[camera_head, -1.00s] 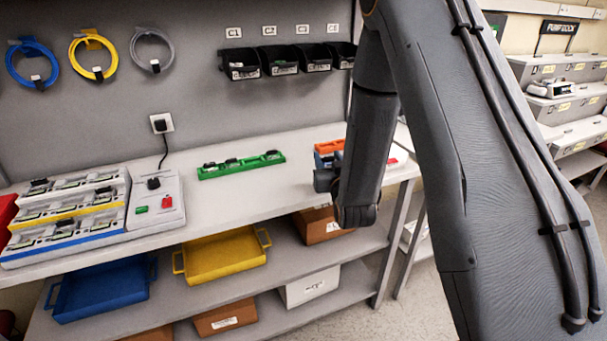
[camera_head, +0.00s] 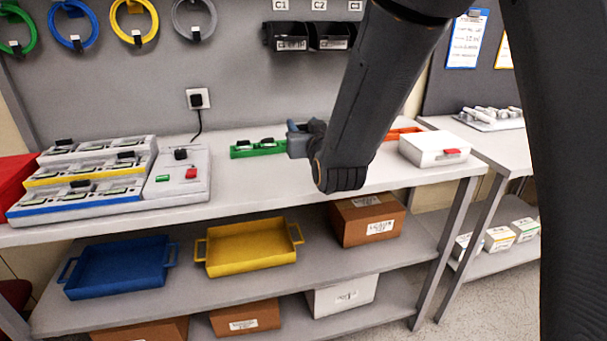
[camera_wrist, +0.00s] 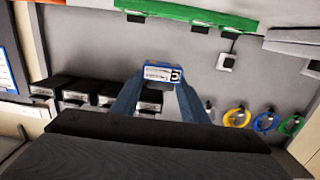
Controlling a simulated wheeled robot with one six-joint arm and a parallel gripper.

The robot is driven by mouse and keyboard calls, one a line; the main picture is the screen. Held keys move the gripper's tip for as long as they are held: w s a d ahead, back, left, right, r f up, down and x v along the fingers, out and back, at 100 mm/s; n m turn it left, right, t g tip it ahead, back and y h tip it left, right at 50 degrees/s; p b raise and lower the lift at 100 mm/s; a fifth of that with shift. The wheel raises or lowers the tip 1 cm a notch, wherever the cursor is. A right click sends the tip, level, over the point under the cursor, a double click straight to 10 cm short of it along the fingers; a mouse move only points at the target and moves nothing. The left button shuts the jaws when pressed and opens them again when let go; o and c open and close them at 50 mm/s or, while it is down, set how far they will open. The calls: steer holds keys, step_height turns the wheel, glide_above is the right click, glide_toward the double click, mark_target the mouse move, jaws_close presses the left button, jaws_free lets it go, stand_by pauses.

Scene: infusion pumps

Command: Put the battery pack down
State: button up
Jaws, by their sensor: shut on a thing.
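My gripper (camera_head: 292,137) is over the bench, in front of the right end of the green rack in the head view. In the wrist view my gripper's blue fingers (camera_wrist: 160,88) are shut on a small battery pack (camera_wrist: 150,70) with a white and blue label. The battery pack cannot be made out in the head view. The green rack (camera_head: 240,153) holds dark pieces and lies on the bench; it also shows along the top of the wrist view (camera_wrist: 185,14). A tiered charger (camera_head: 85,180) with several slots stands at the left, beside a control box (camera_head: 180,182).
The bench (camera_head: 240,192) has free room in front of the green rack. A white box (camera_head: 430,150) with a red tab and an orange rack (camera_head: 404,133) are at the right. Blue (camera_head: 120,270) and yellow (camera_head: 250,250) trays lie on the shelf below.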

mark_target(304, 172)
step_height(304, 172, down, 9)
steer(key=shift+f+p, duration=0.2)
steer(key=shift+p, duration=0.1)
stand_by(0.4)
steer(key=shift+f, duration=0.15)
steer(key=o, duration=1.1)
steer(key=shift+s+r, duration=0.2)
steer(key=shift+s, duration=0.1)
steer(key=v, duration=0.9)
steer(key=shift+s+d, duration=0.1)
steer(key=shift+s, duration=0.15)
steer(key=shift+p+v, duration=0.95)
steer(key=shift+p, duration=0.1)
